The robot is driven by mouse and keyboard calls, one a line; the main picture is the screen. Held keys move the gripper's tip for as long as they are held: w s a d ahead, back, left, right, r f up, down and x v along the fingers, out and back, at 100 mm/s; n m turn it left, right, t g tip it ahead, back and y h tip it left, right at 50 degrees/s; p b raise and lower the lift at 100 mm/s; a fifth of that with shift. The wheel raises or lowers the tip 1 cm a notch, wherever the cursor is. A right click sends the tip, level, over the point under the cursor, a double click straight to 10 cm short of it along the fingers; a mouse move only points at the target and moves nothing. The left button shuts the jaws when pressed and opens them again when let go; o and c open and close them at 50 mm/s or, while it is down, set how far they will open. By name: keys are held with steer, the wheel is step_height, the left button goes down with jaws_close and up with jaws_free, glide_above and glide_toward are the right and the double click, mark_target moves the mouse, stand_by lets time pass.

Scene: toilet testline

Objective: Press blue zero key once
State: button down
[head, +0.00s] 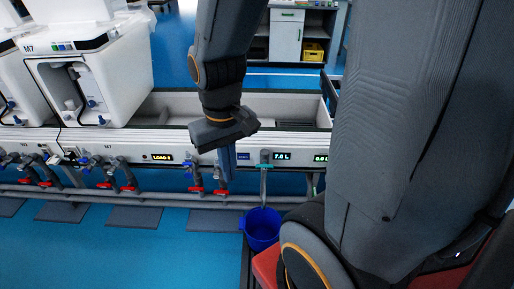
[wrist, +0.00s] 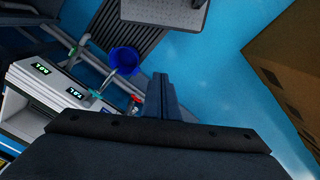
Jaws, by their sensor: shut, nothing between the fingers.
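A small blue key (head: 243,155) sits on the white front panel of the bench in the head view, left of a lit display reading about 7.8 L (head: 282,156). Its lettering is too small to read. My gripper (head: 229,175) hangs with its fingers down, just left of the key in the picture. Whether it touches the panel I cannot tell. In the wrist view my gripper (wrist: 161,78) is shut and empty, with blue floor beyond the tips.
A blue bucket (head: 262,229) stands below a spout at the panel. Pipes with red valve handles (head: 196,190) run under the panel. White toilet test units (head: 95,75) stand at the left. A brown box (wrist: 285,70) shows at the right of the wrist view.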

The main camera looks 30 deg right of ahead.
steer(key=shift+w+d, duration=0.1)
steer(key=shift+w, duration=0.25)
steer(key=w+d+f+m+t+h+b, duration=0.1)
steer(key=w+d+f+m+t+b, duration=0.15)
steer(key=w+f+m+b, duration=0.85)
steer(key=w+d+f+m+t+h+b, duration=0.1)
steer(key=w+f+m+t+b, duration=0.45)
steer(key=w+f, duration=1)
steer(key=w+d+f+m+g+h+b, duration=0.2)
steer(key=d+f+m+h+b, duration=0.5)
steer(key=d+f+m, duration=0.6)
steer(key=shift+d+f+m+g+h, duration=0.3)
steer(key=shift+d+m+g+h, duration=0.15)
steer(key=shift+g+h, duration=0.45)
